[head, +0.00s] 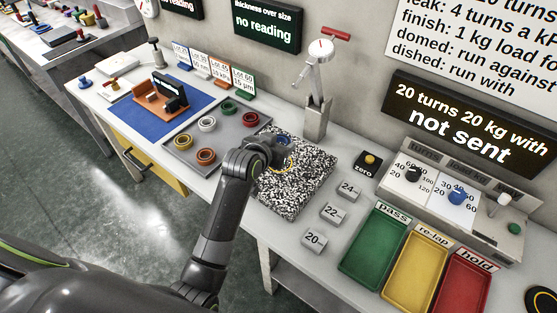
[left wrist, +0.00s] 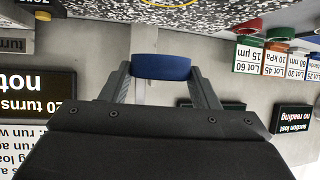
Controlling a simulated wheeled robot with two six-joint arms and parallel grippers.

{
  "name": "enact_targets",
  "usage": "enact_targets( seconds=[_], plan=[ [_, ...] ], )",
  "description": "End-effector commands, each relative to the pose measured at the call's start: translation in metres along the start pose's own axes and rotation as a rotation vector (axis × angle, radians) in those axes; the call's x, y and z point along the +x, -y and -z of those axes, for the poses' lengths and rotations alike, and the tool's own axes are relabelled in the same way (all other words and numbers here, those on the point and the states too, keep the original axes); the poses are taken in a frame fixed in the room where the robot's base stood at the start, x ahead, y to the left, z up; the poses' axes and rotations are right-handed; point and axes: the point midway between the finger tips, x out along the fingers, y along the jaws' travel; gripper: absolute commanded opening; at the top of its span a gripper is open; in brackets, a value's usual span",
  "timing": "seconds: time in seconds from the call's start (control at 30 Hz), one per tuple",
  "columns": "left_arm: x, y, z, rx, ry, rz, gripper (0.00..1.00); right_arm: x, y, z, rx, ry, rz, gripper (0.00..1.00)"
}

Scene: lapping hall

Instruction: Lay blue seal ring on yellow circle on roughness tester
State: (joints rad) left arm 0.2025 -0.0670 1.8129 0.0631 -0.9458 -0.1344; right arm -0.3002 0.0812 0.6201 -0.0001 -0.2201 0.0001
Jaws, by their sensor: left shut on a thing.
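My left gripper (head: 280,146) is over the speckled black-and-white block (head: 302,188) in the head view. It is shut on the blue seal ring (head: 284,139), which is mostly hidden there by the gripper. In the left wrist view the blue ring (left wrist: 161,67) sits between both fingertips, seen edge-on. A yellow circle (head: 289,163) is drawn on the block's top, partly covered by my gripper. Its edge also shows at the top of the left wrist view (left wrist: 170,4). The ring appears above the block; I cannot tell the exact gap. My right gripper is out of view.
A grey tray (head: 180,143) with several coloured rings lies left of the block. A gauge stand (head: 316,115) rises behind it. Numbered weights (head: 332,214) and a zero button (head: 368,163) stand to its right. Green (head: 374,247), yellow and red trays lie farther right.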

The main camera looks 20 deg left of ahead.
Motion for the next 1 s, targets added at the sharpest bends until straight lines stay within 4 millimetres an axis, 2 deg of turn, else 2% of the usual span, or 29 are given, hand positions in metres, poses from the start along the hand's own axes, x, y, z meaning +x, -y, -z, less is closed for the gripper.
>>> enact_targets(
  seconds=[0.1,0.27,0.5,0.93,0.97,1.0],
  plan=[
    [0.009,0.000,-0.017,-0.002,0.002,0.000,0.28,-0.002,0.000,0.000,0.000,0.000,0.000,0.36],
    [0.016,0.000,-0.029,-0.001,0.000,-0.001,0.28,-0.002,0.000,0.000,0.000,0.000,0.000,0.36],
    [0.030,0.000,-0.056,-0.001,0.001,0.000,0.28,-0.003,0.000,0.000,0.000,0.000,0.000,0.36],
    [0.034,0.000,-0.061,0.000,-0.002,0.001,0.28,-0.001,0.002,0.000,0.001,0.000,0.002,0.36],
    [0.033,0.000,-0.060,0.000,-0.002,0.001,0.59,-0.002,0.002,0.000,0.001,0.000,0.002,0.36],
    [0.033,0.000,-0.060,0.000,-0.002,0.001,0.64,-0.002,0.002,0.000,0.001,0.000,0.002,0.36]
  ],
)
